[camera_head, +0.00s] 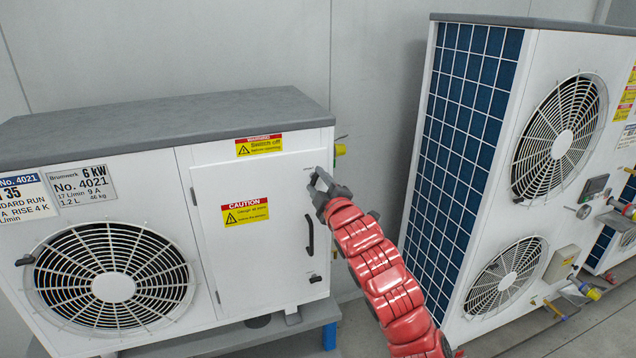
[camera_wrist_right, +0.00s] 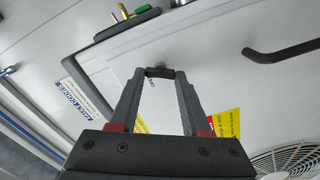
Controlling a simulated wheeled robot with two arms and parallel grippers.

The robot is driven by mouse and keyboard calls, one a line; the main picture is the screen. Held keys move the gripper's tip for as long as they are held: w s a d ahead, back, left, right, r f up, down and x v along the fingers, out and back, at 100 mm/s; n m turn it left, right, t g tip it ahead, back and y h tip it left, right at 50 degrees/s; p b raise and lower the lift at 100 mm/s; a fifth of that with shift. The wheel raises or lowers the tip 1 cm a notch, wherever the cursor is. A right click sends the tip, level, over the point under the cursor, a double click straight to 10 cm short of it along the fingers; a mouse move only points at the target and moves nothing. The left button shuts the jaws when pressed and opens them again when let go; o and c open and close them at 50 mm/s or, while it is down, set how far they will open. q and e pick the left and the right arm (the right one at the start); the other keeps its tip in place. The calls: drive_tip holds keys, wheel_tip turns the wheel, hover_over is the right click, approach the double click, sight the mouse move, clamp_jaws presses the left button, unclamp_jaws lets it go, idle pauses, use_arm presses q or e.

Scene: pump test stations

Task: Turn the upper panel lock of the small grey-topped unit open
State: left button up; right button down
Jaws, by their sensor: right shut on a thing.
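The small grey-topped unit (camera_head: 150,120) stands at the left in the head view, with a white front panel (camera_head: 265,260). My right gripper (camera_head: 317,178) is at the panel's upper right corner, shut on the upper panel lock. I cannot tell the lock's turn angle. A lower lock (camera_head: 315,278) shows near the panel's lower right corner. My left gripper is not in view.
A black panel handle (camera_head: 310,233) sits just below my right gripper; it also shows in the right wrist view (camera_wrist_right: 282,50). A fan grille (camera_head: 112,285) is on the unit's left. A taller unit (camera_head: 500,190) stands at the right, with a gap between.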

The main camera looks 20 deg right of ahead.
drive_tip(key=shift+r+n+p, duration=0.2)
drive_tip(key=shift+n+p, duration=0.25)
drive_tip(key=shift+n, duration=0.45)
drive_tip(key=shift+f+n+p, duration=0.15)
drive_tip(key=shift+n+p, duration=0.75)
drive_tip(key=shift+n, duration=0.6)
drive_tip(key=shift+c, duration=1.8)
unclamp_jaws()
drive_tip(key=shift+a+f, duration=0.1)
drive_tip(key=shift+s, duration=0.1)
